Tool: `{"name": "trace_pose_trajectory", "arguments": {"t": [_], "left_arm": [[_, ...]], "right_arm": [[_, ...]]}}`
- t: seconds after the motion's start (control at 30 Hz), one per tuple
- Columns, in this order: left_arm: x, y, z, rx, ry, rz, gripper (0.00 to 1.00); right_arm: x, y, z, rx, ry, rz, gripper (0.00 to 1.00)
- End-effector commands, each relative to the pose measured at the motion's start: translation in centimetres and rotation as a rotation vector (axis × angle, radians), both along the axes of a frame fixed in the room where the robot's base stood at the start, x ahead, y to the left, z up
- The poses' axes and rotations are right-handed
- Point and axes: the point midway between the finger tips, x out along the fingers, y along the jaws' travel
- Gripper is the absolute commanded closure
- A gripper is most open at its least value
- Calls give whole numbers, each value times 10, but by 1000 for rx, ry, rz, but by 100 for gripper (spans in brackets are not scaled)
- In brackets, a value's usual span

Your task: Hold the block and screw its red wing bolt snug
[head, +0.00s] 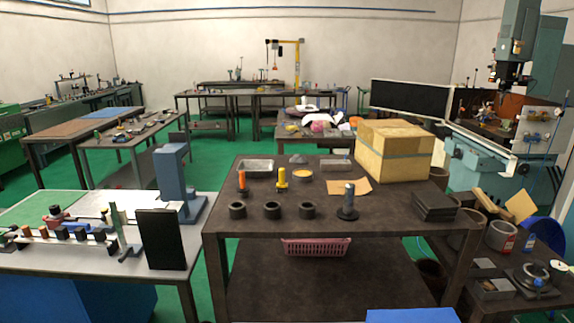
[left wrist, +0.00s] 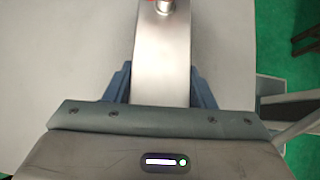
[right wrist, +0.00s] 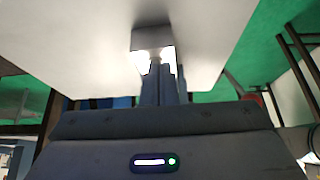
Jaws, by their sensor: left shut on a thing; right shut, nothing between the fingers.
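In the left wrist view my left gripper (left wrist: 162,78) has its two blue fingers on either side of a smooth silver metal block (left wrist: 162,45) and is shut on it. A small metal stub (left wrist: 163,7) stands at the block's far end, with a sliver of red (left wrist: 152,1) beside it at the picture's top edge. Most of the red part is cut off. In the right wrist view my right gripper (right wrist: 161,72) is shut and empty. Its fingertips are just below a grey metal piece (right wrist: 152,38); I cannot tell whether they touch it. Neither gripper shows in the head view.
A dark table (head: 350,219) holds black rings (head: 272,210), an orange peg (head: 242,181), a yellow peg (head: 282,178) and a cardboard box (head: 393,150). A pale table (head: 50,258) at left bears a blue-grey stand (head: 172,172) and a black panel (head: 160,240). Green floor lies between.

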Motion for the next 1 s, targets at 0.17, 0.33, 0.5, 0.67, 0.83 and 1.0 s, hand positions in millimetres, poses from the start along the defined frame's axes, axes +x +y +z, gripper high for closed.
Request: {"name": "trace_pose_trajectory", "arguments": {"t": [0.17, 0.33, 0.5, 0.67, 0.83, 1.0], "left_arm": [[0, 0, -1, 2, 2, 0, 72], [0, 1, -1, 2, 2, 0, 72], [0, 0, -1, 2, 2, 0, 72], [0, 0, -1, 2, 2, 0, 72], [0, 0, -1, 2, 2, 0, 72], [0, 0, -1, 2, 2, 0, 72]], "right_arm": [[-1, -4, 0, -2, 0, 0, 100], [-1, -8, 1, 0, -1, 0, 100], [-1, -8, 18, 0, -2, 0, 100], [-1, -8, 38, 1, -4, 0, 100], [-1, -8, 55, 0, -2, -1, 100], [-1, -8, 61, 0, -1, 0, 100]]}}
